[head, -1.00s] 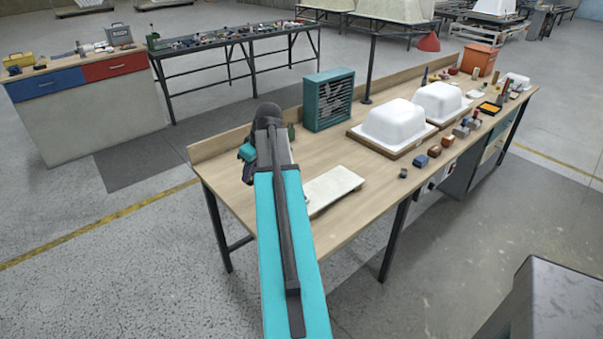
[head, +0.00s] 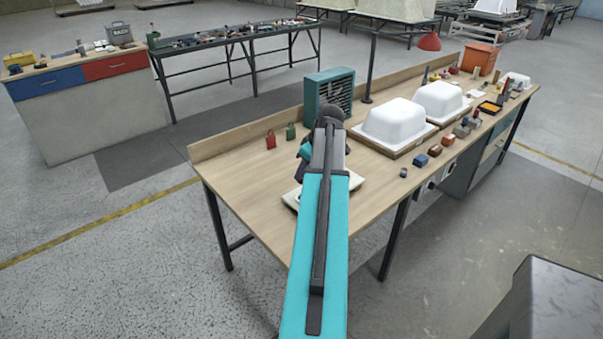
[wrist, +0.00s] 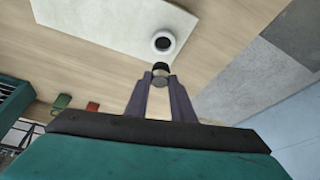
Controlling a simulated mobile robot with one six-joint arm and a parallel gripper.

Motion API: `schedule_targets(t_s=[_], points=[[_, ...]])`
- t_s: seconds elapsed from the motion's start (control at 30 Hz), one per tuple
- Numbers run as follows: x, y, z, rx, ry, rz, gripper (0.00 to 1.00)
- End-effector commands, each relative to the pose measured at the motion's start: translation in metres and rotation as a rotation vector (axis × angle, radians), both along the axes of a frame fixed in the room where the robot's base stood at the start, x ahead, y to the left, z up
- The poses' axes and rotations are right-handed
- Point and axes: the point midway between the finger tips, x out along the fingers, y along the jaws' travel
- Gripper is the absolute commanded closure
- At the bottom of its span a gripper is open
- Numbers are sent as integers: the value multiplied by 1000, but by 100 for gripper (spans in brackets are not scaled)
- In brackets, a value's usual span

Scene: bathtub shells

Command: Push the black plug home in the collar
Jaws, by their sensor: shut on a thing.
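In the wrist view my gripper (wrist: 159,80) is shut on the black plug (wrist: 160,67), a small dark cylinder held at the fingertips. The collar (wrist: 163,41) is a white ring with a dark round hole, near the edge of a pale board (wrist: 110,22). The plug appears just short of the collar in the picture, with its end outside the hole; the height between them is hard to judge. In the head view my arm covers the gripper, plug and collar. Only parts of the board (head: 356,180) show on either side of the arm.
A red item (head: 270,139) and a green item (head: 291,132) stand near the bench's (head: 225,165) back edge. A teal louvred box (head: 340,85) stands behind my arm. White tub shells (head: 394,122) and small blocks (head: 421,160) are to the right. The bench's left end is clear.

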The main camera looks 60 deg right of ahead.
Motion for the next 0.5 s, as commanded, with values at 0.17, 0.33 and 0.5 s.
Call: schedule_targets(t_s=[0.17,0.33,0.5], points=[[-1,0,0,-1,-1,0,100],[-1,0,-4,-1,-2,1,100],[-1,0,-12,-1,-2,1,100]])
